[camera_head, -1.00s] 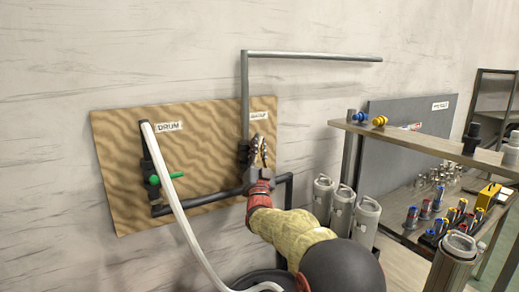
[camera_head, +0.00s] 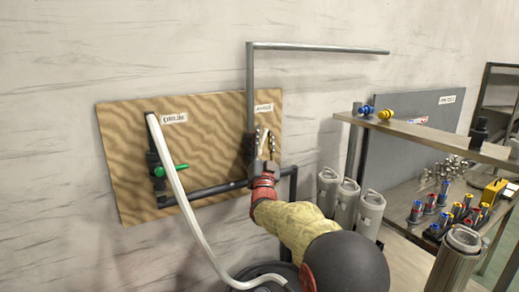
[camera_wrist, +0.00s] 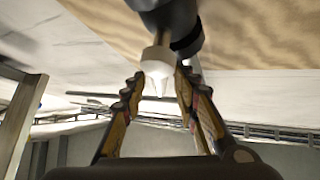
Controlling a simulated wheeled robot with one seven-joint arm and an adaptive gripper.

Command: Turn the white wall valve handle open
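The white valve handle (camera_wrist: 158,66) shows in the wrist view below a dark valve body (camera_wrist: 170,14). My gripper (camera_head: 265,133) is up at the right part of the wooden board, by the upright pipe. Its fingers are apart, with a gap between them in the head view. In the wrist view the fingertips (camera_wrist: 160,78) stand on either side of the white handle, very near it; I cannot tell whether they touch it.
The patterned wooden board (camera_head: 120,150) carries a green valve handle (camera_head: 170,169) and a white hose (camera_head: 180,205) on the left. A shelf (camera_head: 440,140) with blue and yellow fittings stands at right. Grey canisters (camera_head: 348,200) stand beside my arm.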

